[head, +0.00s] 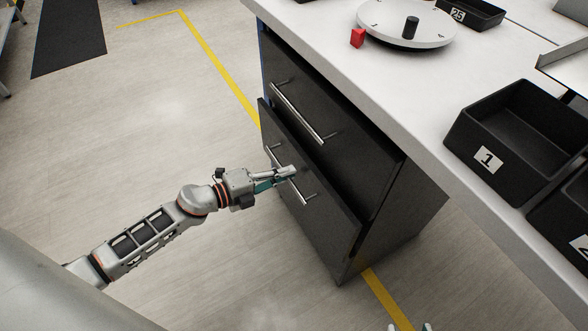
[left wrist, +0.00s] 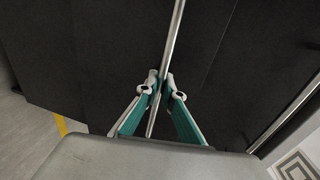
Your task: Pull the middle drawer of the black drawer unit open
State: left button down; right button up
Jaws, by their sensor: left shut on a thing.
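The black drawer unit (head: 405,215) stands under the white worktop. Its top drawer (head: 350,165) has a long silver bar handle. The drawer front below it (head: 325,232), the middle one, stands out a little past the top drawer. Any drawer lower down is hidden. My left gripper (head: 290,172) is shut on this lower front's bar handle (head: 308,194). In the left wrist view the handle (left wrist: 176,30) runs between the two fingertips (left wrist: 163,85). Only the tips of my right gripper (head: 410,327) show at the bottom edge, apart and empty.
The worktop (head: 420,110) carries a white turntable (head: 385,22) with a black cylinder, a red block (head: 357,38) and black bins, one marked 1 (head: 515,125). The floor (head: 150,120) left of the unit is clear, with yellow lines. A second handle (left wrist: 290,108) shows in the left wrist view.

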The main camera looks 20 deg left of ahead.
pick_arm(q)
jog(key=f+v, duration=0.2)
jog(key=v, duration=1.2)
jog(key=s+f+v, duration=0.1)
jog(key=f+v, duration=0.2)
jog(key=v, duration=1.1)
jog(key=shift+s+a+f+b, duration=0.15)
jog(key=shift+s+a+b, duration=0.1)
jog(key=shift+a+b, duration=0.2)
jog(key=c, duration=2.2)
grip_release()
jog(key=v, duration=1.2)
